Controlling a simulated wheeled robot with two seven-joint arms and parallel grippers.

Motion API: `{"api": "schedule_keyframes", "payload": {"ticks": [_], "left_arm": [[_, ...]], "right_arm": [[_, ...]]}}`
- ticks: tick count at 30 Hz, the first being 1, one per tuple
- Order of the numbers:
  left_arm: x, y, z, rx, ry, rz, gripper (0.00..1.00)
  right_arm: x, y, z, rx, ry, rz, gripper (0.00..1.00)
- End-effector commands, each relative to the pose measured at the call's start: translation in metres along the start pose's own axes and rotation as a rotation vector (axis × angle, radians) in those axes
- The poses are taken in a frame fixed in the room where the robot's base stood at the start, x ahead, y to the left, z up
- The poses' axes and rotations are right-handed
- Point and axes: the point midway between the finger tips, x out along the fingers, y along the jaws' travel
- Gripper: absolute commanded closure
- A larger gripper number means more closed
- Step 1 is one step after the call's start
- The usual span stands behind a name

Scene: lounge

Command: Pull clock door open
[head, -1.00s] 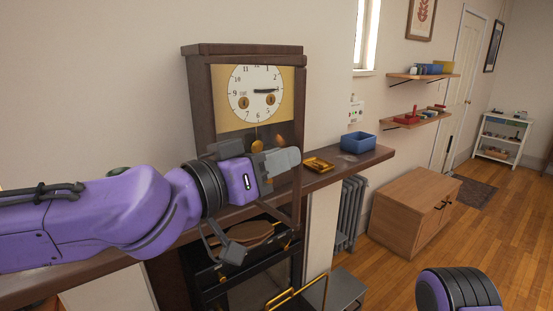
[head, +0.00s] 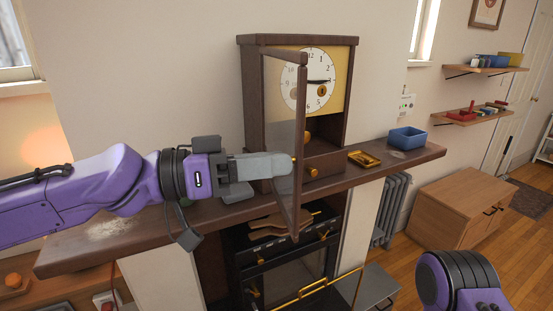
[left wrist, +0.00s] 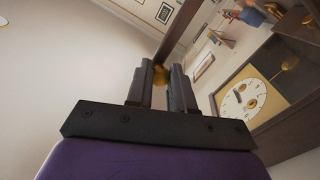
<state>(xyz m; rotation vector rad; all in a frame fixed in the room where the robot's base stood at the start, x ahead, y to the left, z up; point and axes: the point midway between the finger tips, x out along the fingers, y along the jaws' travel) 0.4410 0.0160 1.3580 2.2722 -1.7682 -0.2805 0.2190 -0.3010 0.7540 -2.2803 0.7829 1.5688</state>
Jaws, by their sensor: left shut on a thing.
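A dark wooden clock (head: 297,95) with a white dial (head: 307,82) on a gold plate stands on the mantel shelf. Its framed glass door (head: 285,135) stands open, swung out from the left side towards me, with its lower end past the shelf's front edge. My left gripper (head: 288,164) reaches in from the left and is shut at the door's free edge. In the left wrist view the fingers (left wrist: 158,82) close on a small brass knob (left wrist: 160,74), and the dial (left wrist: 241,98) shows at the right. My right gripper is out of view.
The wooden mantel shelf (head: 225,212) also holds a small brass tray (head: 363,158) and a blue bin (head: 407,138) to the right. Below are a black fireplace (head: 280,265) and a radiator (head: 390,210). A wooden cabinet (head: 460,205) stands at the right.

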Motion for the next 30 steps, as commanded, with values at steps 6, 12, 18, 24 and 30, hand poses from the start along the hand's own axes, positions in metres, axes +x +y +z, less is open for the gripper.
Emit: {"api": "schedule_keyframes", "payload": {"ticks": [6,12,18,24,30], "left_arm": [[-0.001,0.000,-0.001,0.002,0.003,-0.003,0.75],[-0.001,0.000,-0.001,0.002,0.002,-0.004,0.52],[-0.004,-0.001,0.000,0.003,0.003,-0.004,0.52],[-0.043,-0.001,0.001,0.007,0.009,-0.006,0.52],[-0.088,0.000,0.001,0.005,0.007,-0.003,0.52]], "right_arm": [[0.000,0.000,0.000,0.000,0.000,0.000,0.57],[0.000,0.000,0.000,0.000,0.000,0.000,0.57],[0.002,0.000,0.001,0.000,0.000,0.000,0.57],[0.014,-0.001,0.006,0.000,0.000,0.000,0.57],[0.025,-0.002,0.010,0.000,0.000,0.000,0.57]]}}
